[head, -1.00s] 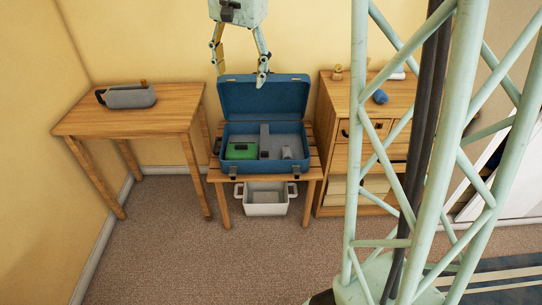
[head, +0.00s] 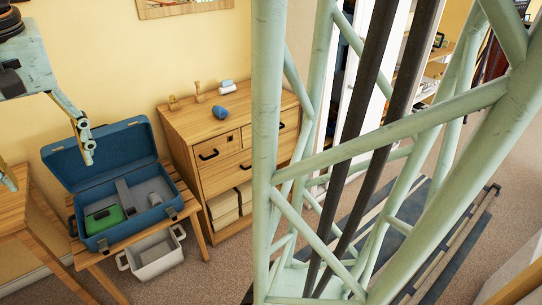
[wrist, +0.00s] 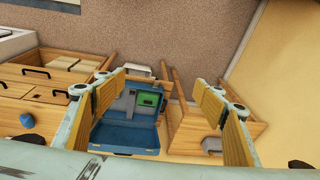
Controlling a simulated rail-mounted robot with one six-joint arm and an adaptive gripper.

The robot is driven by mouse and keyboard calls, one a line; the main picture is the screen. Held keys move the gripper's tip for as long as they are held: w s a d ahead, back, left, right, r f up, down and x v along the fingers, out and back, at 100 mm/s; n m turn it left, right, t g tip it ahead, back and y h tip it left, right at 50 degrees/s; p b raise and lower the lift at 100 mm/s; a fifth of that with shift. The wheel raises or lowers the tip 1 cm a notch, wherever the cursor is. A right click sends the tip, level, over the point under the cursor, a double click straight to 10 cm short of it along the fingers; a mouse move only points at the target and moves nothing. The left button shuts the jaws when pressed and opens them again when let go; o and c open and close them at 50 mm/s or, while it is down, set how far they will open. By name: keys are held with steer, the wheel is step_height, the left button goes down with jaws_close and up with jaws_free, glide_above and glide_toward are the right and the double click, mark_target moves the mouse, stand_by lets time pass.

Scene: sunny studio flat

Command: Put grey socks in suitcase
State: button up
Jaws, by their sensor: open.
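The open blue suitcase (head: 130,232) stands on a slatted wooden bench, its lid leaning back. It also shows between my fingers in the wrist view (wrist: 125,137). Inside are a green item (head: 104,218) at the left, a raised grey strip (head: 125,195) in the middle and a small pale grey item (head: 155,199) at the right. I cannot tell whether that small item is the grey socks. My gripper (head: 48,172) hangs open and empty in front of the lid, partly cut off at the left edge. Its two fingers are wide apart in the wrist view (wrist: 160,84).
A wooden dresser (head: 222,135) beside the suitcase bears a blue rounded bundle (head: 216,113), a white and blue roll (head: 227,86) and small wooden pieces (head: 198,91). A white tub (head: 154,262) sits below the bench. A side table (head: 12,212) stands left, with a grey object (wrist: 212,144) on it.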

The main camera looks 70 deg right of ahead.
steer(key=s+a+n, duration=0.2)
steer(key=s+n, duration=0.1)
steer(key=s, duration=0.8)
steer(key=s+a+n+t, duration=0.1)
steer(key=s+a+n, duration=0.2)
steer(key=s, duration=0.8)
steer(key=shift+a+f, duration=0.3)
steer(key=shift+a, duration=0.05)
steer(key=shift+w, duration=0.1)
steer(key=shift+d, duration=0.1)
